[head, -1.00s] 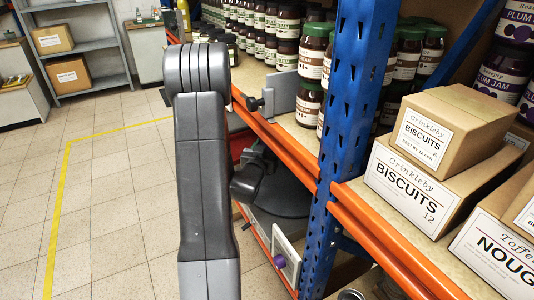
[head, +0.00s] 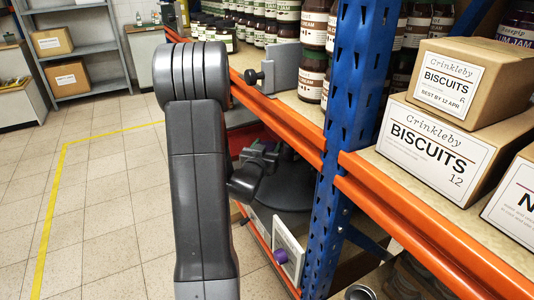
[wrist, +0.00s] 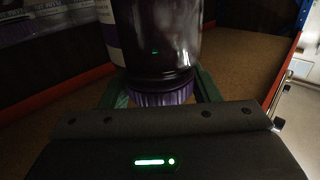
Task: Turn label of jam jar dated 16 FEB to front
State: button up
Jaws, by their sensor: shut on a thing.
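In the wrist view a dark jam jar (wrist: 160,45) with a purple lid (wrist: 163,96) hangs between the green-edged fingers of my gripper (wrist: 155,98). The gripper is shut on it at the lid. Only a pale and purple edge of its label (wrist: 112,40) shows, at the jar's left side. Most of the label is turned out of view, and no date can be read. The wrist view is dark.
A brown board surface (wrist: 240,80) lies behind the jar. In the head view, a blue post (head: 345,110) and orange shelf beams (head: 420,240) stand right of my arm. A grey plate (head: 286,68) is on the shelf edge, near jars (head: 312,75). Biscuit boxes (head: 430,148) sit at right.

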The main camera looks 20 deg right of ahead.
jog(key=shift+f+b, duration=1.25)
jog(key=shift+b, duration=0.65)
jog(key=shift+f, duration=0.2)
jog(key=shift+f+b, duration=0.85)
jog(key=shift+f, duration=0.3)
jog(key=shift+r+p, duration=0.3)
jog(key=shift+p, duration=0.25)
jog(key=m+g+h+p, duration=0.2)
jog(key=p, duration=0.1)
jog(key=shift+g+h+p, duration=0.3)
jog(key=shift+h+p, duration=0.1)
jog(key=m+g+h+p, duration=0.2)
jog(key=m+g, duration=0.1)
jog(key=g, duration=0.1)
jog(key=shift+h, duration=0.3)
jog(key=shift+f+m+g+h+p, duration=0.2)
jog(key=shift+m+g+h+p, duration=0.35)
jog(key=shift+m+g, duration=0.5)
jog(key=shift+g, duration=0.25)
